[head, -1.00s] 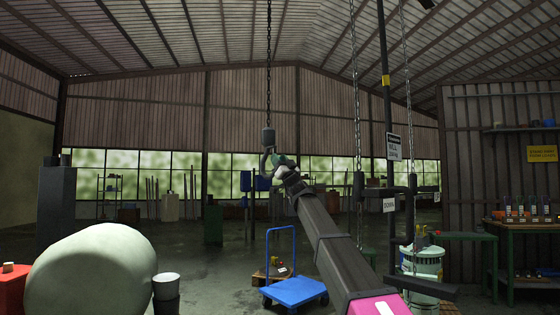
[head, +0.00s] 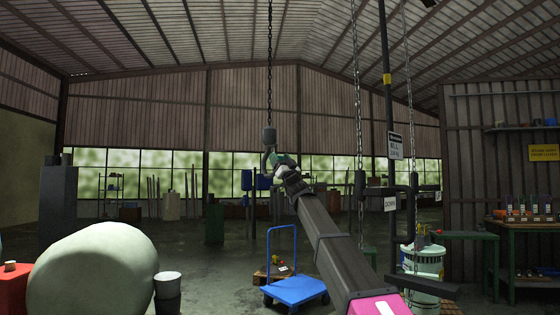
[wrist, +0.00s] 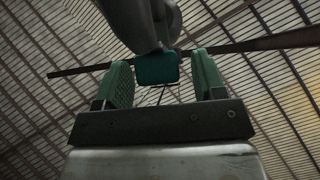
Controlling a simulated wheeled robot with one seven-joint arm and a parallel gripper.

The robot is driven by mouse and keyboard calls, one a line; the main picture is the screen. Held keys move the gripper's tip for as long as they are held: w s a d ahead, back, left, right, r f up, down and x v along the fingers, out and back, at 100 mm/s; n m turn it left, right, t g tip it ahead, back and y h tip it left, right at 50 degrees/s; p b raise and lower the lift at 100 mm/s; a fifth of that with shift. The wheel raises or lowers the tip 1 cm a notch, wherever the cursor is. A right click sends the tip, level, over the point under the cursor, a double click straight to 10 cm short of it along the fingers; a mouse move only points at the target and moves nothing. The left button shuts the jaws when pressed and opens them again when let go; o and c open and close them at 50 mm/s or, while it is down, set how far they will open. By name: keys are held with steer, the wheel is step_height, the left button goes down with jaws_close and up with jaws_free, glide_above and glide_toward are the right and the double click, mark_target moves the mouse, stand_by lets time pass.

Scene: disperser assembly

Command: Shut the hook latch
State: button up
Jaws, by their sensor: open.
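A grey crane hook (head: 269,136) hangs from a chain in the middle of the head view. My gripper (head: 282,160) is raised to the hook's lower part, right at its opening. In the wrist view the grey hook (wrist: 143,22) fills the top centre. A teal block (wrist: 156,68), which looks like the hook latch, sits below it, between the two green finger pads of my gripper (wrist: 164,76). The fingers are open, with a gap on each side of the block. Whether the latch is open or shut is too small to tell in the head view.
The chain (head: 270,60) runs up to the roof. A blue cart (head: 295,290) stands on the floor below my arm. A large pale rounded vessel (head: 92,272) is at the lower left. More chains and a dark post (head: 388,90) stand to the right. Space around the hook looks clear.

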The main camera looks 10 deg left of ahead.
steer(key=shift+f, duration=0.1)
steer(key=v, duration=1)
steer(key=shift+s+d+f, duration=0.15)
steer(key=shift+d+f, duration=0.1)
